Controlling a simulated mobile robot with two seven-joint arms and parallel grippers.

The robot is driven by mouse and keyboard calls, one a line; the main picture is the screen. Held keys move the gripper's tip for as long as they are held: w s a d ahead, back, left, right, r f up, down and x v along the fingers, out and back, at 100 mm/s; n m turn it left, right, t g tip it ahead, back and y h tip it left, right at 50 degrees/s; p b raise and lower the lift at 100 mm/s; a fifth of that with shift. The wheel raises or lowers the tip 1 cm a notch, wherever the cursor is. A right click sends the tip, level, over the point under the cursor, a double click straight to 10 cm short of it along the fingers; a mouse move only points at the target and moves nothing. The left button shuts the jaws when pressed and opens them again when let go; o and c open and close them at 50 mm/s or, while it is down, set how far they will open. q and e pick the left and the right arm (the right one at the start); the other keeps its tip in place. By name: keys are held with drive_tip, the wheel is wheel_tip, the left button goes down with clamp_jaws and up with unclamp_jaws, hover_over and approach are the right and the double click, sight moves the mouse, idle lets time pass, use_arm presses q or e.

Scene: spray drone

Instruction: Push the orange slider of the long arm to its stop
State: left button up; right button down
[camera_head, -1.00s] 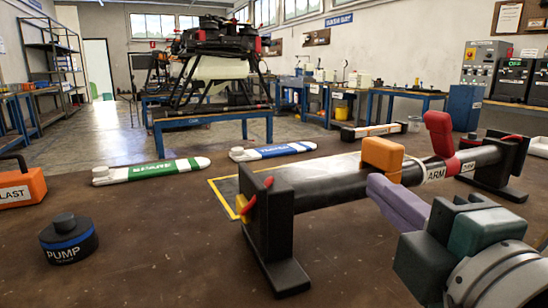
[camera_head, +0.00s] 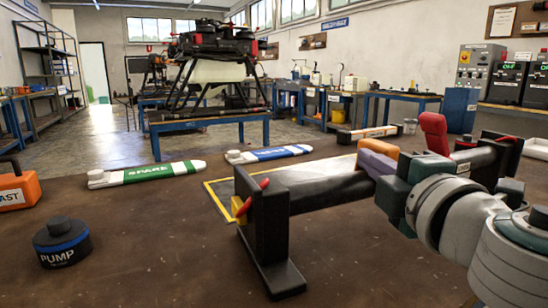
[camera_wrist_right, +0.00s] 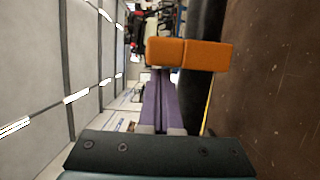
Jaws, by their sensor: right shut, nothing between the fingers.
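The long arm is a dark tube (camera_head: 325,189) lying across two black stands on the table. In the right wrist view the slider shows as two orange blocks (camera_wrist_right: 190,54), with the closed fingertips (camera_wrist_right: 159,72) just below the left block. I cannot tell whether they touch. My left gripper is not in view.
A red lever (camera_head: 435,132) stands up just right of the slider. The near black stand (camera_head: 265,225) has a red clip (camera_head: 257,192). A pump (camera_head: 62,243), green-striped bar (camera_head: 146,174) and blue-striped bar (camera_head: 268,153) lie leftward. The table front is clear.

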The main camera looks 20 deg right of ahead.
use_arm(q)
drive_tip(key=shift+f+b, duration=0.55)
use_arm(e)
drive_tip(key=d, duration=0.6)
drive_tip(key=shift+d, duration=0.35)
